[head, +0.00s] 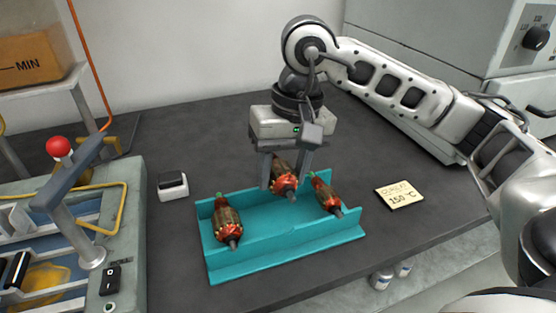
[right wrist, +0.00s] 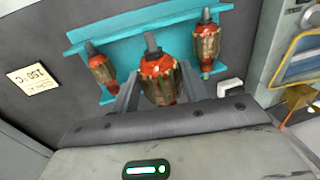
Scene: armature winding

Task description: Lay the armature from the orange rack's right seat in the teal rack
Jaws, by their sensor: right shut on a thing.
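The teal rack (head: 285,245) stands on the dark bench in the middle of the head view; it also shows in the right wrist view (right wrist: 130,24). One armature (head: 228,226) lies at its left end and another (head: 327,194) at its right end. My right gripper (head: 288,184) is shut on a third armature (head: 283,177), with copper windings and red ends, between the two others. The held armature looks raised above the rack's middle; in the right wrist view it (right wrist: 158,78) appears larger than its neighbours. The orange rack is not in view. My left gripper is not in view.
A grey machine (head: 125,225) with a red-knobbed lever (head: 60,148) stands at the left. A small black-and-white block (head: 172,186) sits left of the teal rack. A yellow note (head: 400,195) marked 150 °C lies to its right. The bench behind the rack is mostly clear.

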